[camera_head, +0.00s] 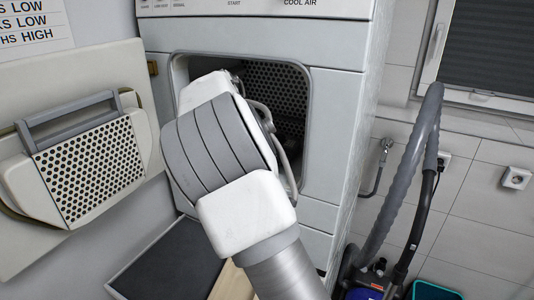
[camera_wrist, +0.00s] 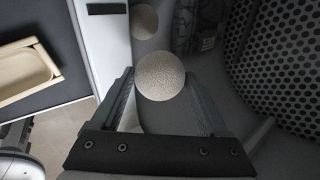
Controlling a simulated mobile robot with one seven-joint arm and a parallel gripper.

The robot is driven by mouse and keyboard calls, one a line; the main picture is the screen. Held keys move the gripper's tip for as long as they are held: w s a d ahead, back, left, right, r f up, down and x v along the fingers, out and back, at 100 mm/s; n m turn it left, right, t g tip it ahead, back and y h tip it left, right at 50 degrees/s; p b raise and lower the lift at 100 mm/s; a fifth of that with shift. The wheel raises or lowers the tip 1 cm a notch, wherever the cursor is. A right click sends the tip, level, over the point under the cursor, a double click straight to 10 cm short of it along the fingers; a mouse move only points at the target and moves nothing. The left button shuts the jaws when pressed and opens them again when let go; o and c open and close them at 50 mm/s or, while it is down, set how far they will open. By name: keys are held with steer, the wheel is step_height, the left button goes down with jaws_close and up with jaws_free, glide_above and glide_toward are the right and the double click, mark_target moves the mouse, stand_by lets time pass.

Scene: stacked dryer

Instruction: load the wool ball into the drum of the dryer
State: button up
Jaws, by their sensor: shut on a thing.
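A grey, speckled wool ball (camera_wrist: 160,76) is between the fingers of my gripper (camera_wrist: 162,88) in the wrist view, and the gripper is shut on it. A second similar round ball (camera_wrist: 144,21) shows beyond it, near the top edge. The white dryer (camera_head: 335,130) stands open in the head view, and my arm reaches into its opening. The drum's perforated back (camera_head: 278,90) shows inside it, and perforated metal (camera_wrist: 285,60) also fills the right of the wrist view. In the head view my arm hides the gripper and the held ball.
The open dryer door (camera_head: 85,160), with its perforated panel, hangs at the left. A dark surface (camera_head: 165,262) lies below the opening. A tan tray (camera_wrist: 28,75) shows at the left of the wrist view. A vacuum cleaner hose (camera_head: 405,170) stands right of the dryer.

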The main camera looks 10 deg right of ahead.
steer(key=shift+w+d+r+p, duration=0.2)
steer(key=shift+w+d+p, duration=0.1)
steer(key=shift+w+d, duration=0.6)
steer(key=f, duration=0.2)
steer(key=w+f, duration=0.1)
steer(key=f, duration=0.1)
steer(key=shift+d+f, duration=0.1)
steer(key=shift+d, duration=0.25)
steer(key=shift+w+d+f+g+y+p, duration=0.25)
steer(key=shift+w+f+g+y+p, duration=0.15)
steer(key=shift+f+p, duration=0.35)
steer(key=shift+w+d+f+g+y+p, duration=0.25)
steer(key=shift+f+g+y+p, duration=0.15)
steer(key=shift+f+p, duration=0.3)
steer(key=shift+w+d+f+g+y+p, duration=0.3)
steer(key=shift+f+g+p, duration=0.2)
steer(key=shift+f+p, duration=0.25)
steer(key=o, duration=1.1)
steer(key=shift+c, duration=0.2)
